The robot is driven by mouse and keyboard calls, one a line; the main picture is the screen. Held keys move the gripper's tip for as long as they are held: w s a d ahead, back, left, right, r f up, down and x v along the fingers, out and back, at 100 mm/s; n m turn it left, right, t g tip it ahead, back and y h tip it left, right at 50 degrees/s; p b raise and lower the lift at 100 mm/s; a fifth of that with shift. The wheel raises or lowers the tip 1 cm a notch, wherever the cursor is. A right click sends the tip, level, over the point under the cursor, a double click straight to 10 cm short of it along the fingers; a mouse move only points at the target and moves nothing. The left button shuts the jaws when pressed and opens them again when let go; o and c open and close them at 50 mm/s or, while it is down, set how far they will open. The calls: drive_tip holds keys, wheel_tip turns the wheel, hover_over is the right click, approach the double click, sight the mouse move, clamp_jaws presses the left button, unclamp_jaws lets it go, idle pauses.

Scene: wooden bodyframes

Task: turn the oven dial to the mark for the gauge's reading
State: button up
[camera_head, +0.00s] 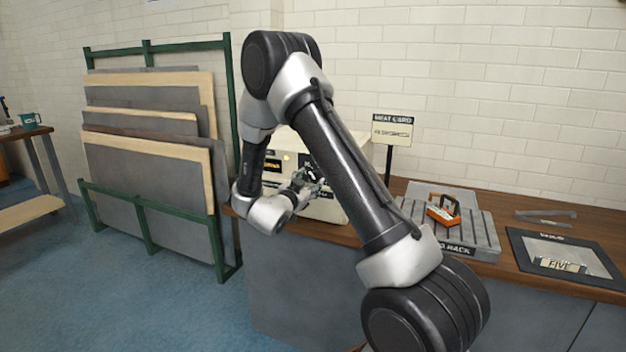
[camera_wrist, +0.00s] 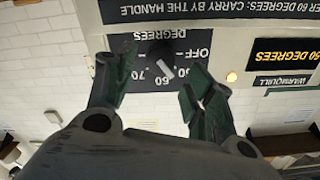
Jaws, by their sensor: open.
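The oven (camera_head: 322,205) is a cream box on the bench, mostly hidden behind my arm in the head view. Its dial (camera_wrist: 160,52) shows in the upside-down wrist view as a dark knob with a white pointer on a black DEGREES plate (camera_wrist: 205,48). Marks for OFF and several numbers surround it. The pointer slants toward the numbers, but its exact mark is unclear. A black panel with yellow DEGREES text (camera_wrist: 284,53) sits beside it; its first digit is hard to read. My gripper (camera_wrist: 158,68) is open, its fingers on either side of the dial, contact unclear. My gripper also shows in the head view (camera_head: 313,182).
A grey rack (camera_head: 478,240) holds an orange handled object (camera_head: 443,212). A dark framed mat (camera_head: 520,245) with a FIVE plate lies at right. A green panel stand (camera_head: 145,228) is left of the oven.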

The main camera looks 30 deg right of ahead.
drive_tip(key=v, duration=0.7)
drive_tip(key=shift+s+a, duration=0.2)
drive_tip(key=shift+a, duration=0.05)
drive_tip(key=w+d+n, duration=0.7)
drive_tip(key=d, duration=0.2)
drive_tip(key=shift+w, duration=0.25)
drive_tip(key=c, duration=1)
